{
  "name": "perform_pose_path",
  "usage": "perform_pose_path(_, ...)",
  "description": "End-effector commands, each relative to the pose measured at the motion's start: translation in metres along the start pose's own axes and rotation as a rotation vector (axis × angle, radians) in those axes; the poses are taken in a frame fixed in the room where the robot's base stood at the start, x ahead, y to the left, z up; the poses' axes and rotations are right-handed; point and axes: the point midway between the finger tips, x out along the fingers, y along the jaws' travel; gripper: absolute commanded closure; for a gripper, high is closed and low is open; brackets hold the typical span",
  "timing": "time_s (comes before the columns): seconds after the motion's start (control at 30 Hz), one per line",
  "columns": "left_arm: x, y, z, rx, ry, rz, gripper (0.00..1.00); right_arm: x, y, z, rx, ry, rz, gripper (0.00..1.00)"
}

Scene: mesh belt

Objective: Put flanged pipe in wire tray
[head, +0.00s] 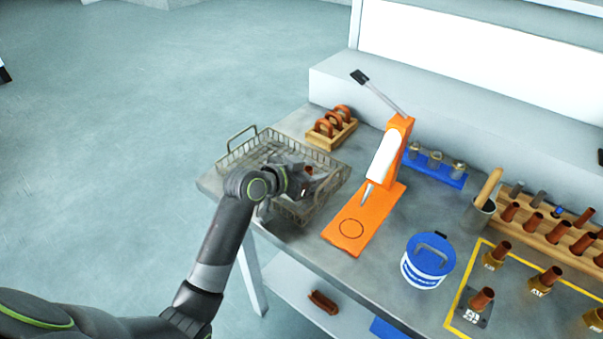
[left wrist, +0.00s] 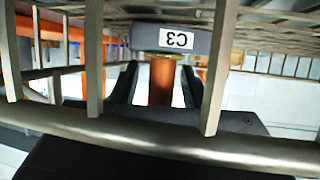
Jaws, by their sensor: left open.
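The wire tray (head: 333,163) stands at the left end of the grey table; its bars (left wrist: 214,70) cross the left wrist view. My left gripper (head: 304,182) is at the tray, its arm reaching in over the near side. In the left wrist view its two dark fingers (left wrist: 158,88) are open, one on each side of the copper flanged pipe (left wrist: 161,84), with gaps to it. The pipe has a grey end piece labelled C3, upside down in this view. In the head view only a small reddish part of the pipe (head: 308,170) shows. My right gripper is out of view.
An orange press (head: 372,205) stands right of the tray. A wooden rack with copper rings (head: 332,130) is behind it. A blue-lidded tub (head: 428,260), a wooden rack of pipes (head: 540,228) and a yellow-outlined area with flanged pipes (head: 483,298) are farther right.

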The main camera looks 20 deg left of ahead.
Motion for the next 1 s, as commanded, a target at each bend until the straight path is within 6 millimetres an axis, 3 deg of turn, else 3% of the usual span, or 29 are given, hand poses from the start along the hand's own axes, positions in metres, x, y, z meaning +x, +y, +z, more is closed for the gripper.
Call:
perform_pose_path(0.17,-0.021,-0.001,0.001,0.003,0.0,-0.003,0.59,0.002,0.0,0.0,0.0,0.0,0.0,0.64)
perform_pose_path(0.6,-0.102,-0.001,0.001,0.004,-0.001,-0.002,0.59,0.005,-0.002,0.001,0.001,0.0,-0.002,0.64)
perform_pose_path(1.0,-0.119,0.0,0.0,0.0,0.0,0.001,0.59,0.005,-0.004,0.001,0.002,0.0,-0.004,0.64)
